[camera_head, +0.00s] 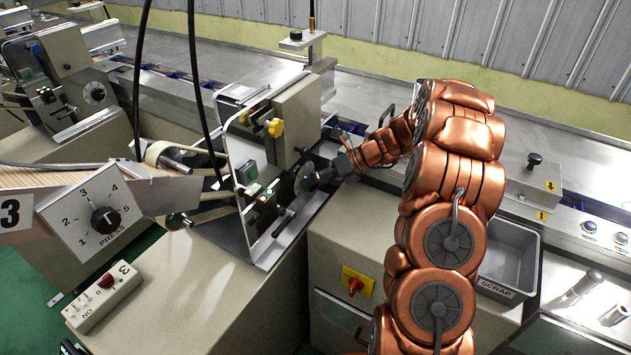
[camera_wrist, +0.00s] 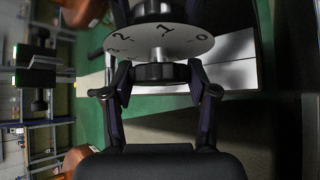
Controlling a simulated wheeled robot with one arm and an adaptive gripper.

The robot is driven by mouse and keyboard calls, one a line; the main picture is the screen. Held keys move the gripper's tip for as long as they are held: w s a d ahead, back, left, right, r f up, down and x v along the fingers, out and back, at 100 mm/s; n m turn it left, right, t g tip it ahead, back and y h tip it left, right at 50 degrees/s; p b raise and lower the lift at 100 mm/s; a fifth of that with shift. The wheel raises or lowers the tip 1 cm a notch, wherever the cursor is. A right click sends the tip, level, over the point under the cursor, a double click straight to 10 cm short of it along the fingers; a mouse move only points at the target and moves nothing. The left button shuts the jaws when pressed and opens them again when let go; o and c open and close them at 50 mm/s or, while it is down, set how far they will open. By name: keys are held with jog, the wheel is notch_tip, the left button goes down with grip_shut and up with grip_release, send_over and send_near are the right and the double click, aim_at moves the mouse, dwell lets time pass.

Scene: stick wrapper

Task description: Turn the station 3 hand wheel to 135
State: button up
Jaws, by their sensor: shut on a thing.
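The station 3 hand wheel (camera_head: 304,179) is a small grey disc on the upright metal plate of the machine, left of my gripper in the head view. In the wrist view its dial disc (camera_wrist: 160,42) shows several black marks, among them 1 and 0. A dark round knob (camera_wrist: 161,72) sits on a short shaft in front of the disc. My gripper (camera_head: 318,178) reaches the wheel from the right. In the wrist view my gripper (camera_wrist: 161,76) has one finger on each side of the knob and is shut on it. The dial's reading against a pointer cannot be told.
The panel marked 3 has a PRESS knob (camera_head: 105,220), with a white switch box (camera_head: 102,297) below it. A yellow knob (camera_head: 275,128) sits above the wheel. A grey scrap bin (camera_head: 510,262) stands right of my arm.

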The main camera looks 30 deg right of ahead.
jog(key=shift+a, duration=0.1)
jog(key=n+t+h+b, duration=0.1)
jog(key=n+h, duration=0.1)
jog(key=h, duration=0.1)
jog(key=shift+a, duration=0.1)
jog(key=n+t+h+b, duration=0.1)
jog(key=t+h+b, duration=0.1)
jog(key=b, duration=0.1)
jog(key=shift+s+a+f+n+h, duration=0.1)
jog(key=shift+a+f+n+h, duration=0.05)
jog(key=shift+n+h, duration=0.25)
jog(key=n+t+h+b, duration=0.1)
jog(key=t+h+b, duration=0.1)
jog(key=b, duration=0.4)
jog(key=shift+f+n+h, duration=0.15)
jog(key=shift+n+h, duration=0.25)
jog(key=shift+h, duration=0.1)
jog(key=t+b, duration=0.1)
jog(key=b, duration=0.2)
jog(key=shift+f+n+h, duration=0.1)
jog(key=shift+n+h, duration=0.3)
jog(key=n+t+h+b, duration=0.1)
jog(key=t+b, duration=0.1)
jog(key=b, duration=0.3)
jog(key=shift+s, duration=0.1)
jog(key=shift+r+n+h+b, duration=0.2)
jog(key=shift+n+h+b, duration=0.2)
jog(key=shift+b, duration=0.25)
jog(key=shift+r+t+b, duration=0.15)
jog(key=shift+t+b, duration=0.15)
